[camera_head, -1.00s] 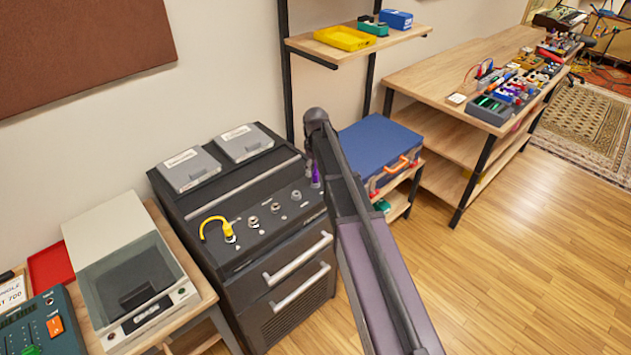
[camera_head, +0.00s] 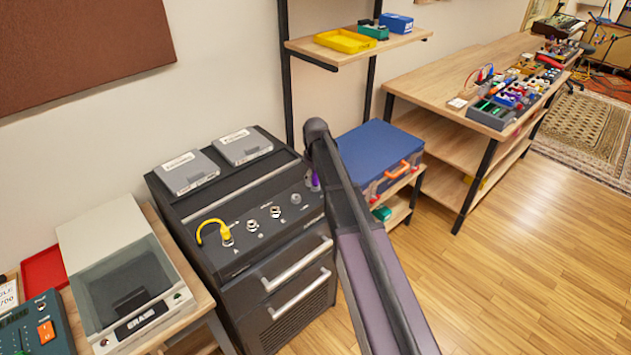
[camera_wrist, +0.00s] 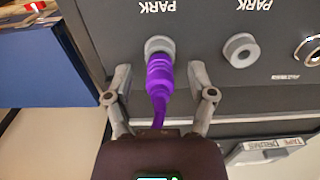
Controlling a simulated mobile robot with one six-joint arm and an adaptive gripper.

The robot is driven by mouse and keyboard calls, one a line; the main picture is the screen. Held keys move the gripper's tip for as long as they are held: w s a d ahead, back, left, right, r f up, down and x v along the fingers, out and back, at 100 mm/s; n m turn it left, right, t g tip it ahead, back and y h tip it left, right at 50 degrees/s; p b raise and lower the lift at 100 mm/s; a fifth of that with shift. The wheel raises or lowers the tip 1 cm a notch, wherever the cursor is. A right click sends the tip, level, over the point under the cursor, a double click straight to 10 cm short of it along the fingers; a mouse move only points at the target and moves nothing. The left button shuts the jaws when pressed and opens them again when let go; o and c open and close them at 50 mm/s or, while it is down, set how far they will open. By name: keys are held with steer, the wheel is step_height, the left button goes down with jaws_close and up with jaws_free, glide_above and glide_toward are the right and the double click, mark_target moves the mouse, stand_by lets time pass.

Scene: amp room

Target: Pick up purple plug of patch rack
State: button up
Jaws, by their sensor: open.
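The purple plug (camera_wrist: 159,73) sits in a jack on the dark panel of the patch rack (camera_wrist: 208,60), under a "PARK" label. Its purple cable runs down between the fingers of my gripper (camera_wrist: 159,95). The gripper is open, with one finger on each side of the plug and a gap to each. In the head view only a small part of the purple plug (camera_head: 315,180) shows beside my arm, on the right end of the rack top (camera_head: 262,240). My gripper is hidden behind my arm there.
An empty grey jack (camera_wrist: 240,50) is right of the plug. A yellow plug and cable (camera_head: 213,230) is at the rack's left jack. A blue case (camera_head: 380,148) stands close to the right of the rack. The wooden floor at right is clear.

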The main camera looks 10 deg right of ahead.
jaws_close()
steer(key=shift+r, duration=0.1)
stand_by(0.3)
step_height(320, 180, up, 4)
steer(key=p, duration=0.4)
steer(key=s+p, duration=0.1)
steer(key=s, duration=1.5)
steer(key=shift+r, duration=0.4)
